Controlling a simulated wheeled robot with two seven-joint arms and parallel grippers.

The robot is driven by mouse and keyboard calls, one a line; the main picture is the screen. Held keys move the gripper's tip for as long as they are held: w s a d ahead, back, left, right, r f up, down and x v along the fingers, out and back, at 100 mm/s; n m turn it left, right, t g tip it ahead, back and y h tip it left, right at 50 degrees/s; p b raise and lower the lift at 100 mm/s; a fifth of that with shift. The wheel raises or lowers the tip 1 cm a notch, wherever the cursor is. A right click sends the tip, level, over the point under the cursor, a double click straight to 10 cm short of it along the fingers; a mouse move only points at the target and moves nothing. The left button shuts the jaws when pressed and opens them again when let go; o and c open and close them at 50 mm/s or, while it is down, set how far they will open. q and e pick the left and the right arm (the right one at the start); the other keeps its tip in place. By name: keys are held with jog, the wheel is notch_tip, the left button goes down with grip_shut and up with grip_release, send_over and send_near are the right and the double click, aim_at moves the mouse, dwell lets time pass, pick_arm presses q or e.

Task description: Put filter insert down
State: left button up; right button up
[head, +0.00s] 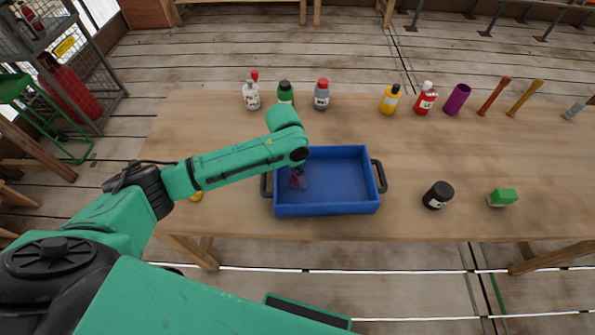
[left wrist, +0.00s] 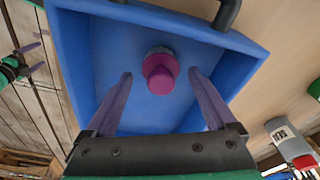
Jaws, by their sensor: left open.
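The filter insert (left wrist: 160,72) is a small magenta cylinder on a wider, duller base, and it appears to stand upright on the floor of the blue tray (head: 327,209). My left gripper (head: 298,182) reaches down into the left part of the tray. In the left wrist view its two fingers (left wrist: 160,76) are spread on either side of the insert, with a gap on each side. In the head view the insert is mostly hidden by the gripper. My right gripper (left wrist: 42,54) shows at the left edge of the left wrist view, fingers apart and empty.
The tray has black side handles (head: 380,176). Several bottles stand behind it, including a grey one with a red cap (head: 321,94). A black jar (head: 438,195) and a green-topped block (head: 502,197) stand to its right. The rest of the tray floor is clear.

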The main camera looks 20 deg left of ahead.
aim_at(292, 181)
pick_arm(q)
notch_tip(292, 181, up, 12)
jog(key=s+a, duration=0.1)
jog(key=shift+a+b, duration=0.2)
jog(key=shift+b, duration=0.15)
jog(key=shift+s, duration=0.1)
